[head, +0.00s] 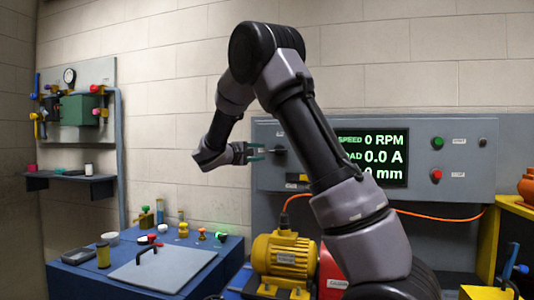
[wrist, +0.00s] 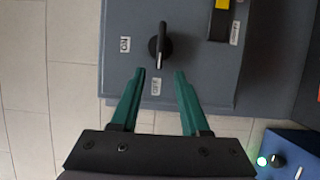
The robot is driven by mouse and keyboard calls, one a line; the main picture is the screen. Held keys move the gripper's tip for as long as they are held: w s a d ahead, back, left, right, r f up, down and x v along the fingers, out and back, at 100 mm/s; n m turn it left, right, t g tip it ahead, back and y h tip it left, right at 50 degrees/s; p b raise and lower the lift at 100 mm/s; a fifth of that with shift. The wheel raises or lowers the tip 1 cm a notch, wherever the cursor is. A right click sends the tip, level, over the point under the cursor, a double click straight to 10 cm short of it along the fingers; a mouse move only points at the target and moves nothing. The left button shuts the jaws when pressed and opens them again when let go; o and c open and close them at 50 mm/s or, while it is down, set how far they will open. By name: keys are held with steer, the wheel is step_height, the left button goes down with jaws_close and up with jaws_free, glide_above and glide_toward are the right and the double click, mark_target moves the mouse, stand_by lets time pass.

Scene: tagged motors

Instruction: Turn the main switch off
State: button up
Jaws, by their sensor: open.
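The main switch is a black rotary handle on the grey panel's left part; it shows in the head view (head: 280,151) and in the wrist view (wrist: 160,45). In the wrist view its bar lies nearly upright in the picture, with a pale mark at its lower end. Two small labels sit near it, one left (wrist: 125,44) and one below (wrist: 156,87), too small to read surely. My gripper (wrist: 160,73) is open and empty, its green fingers short of the handle in the picture, one to each side. It also shows in the head view (head: 257,153), left of the switch.
The panel (head: 467,131) also carries a lit display (head: 384,157), a green button (head: 437,143) and a red button (head: 436,175). A yellow motor (head: 284,256) stands below. A blue bench (head: 75,282) with small parts is at lower left.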

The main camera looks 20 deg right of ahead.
steer(key=shift+v, duration=1.6)
steer(key=s+d+f+m+g+y, duration=0.3)
steer(key=s+d+y, duration=0.15)
steer(key=s, duration=0.45)
steer(key=s+d+f+m+g+y, duration=0.2)
steer(key=s+d+m+g+y, duration=0.15)
steer(key=s+d, duration=0.45)
steer(key=s+a+m+t+y, duration=0.2)
steer(key=s+a+y, duration=0.2)
steer(key=s, duration=0.5)
steer(key=s+a+m+t+y, duration=0.1)
steer(key=s+a+m+y, duration=0.1)
steer(key=s+a+y, duration=0.3)
steer(key=s+a, duration=0.4)
steer(key=s, duration=0.1)
steer(key=shift+s+r+t, duration=0.15)
steer(key=shift+t, duration=0.2)
steer(key=shift+m, duration=0.25)
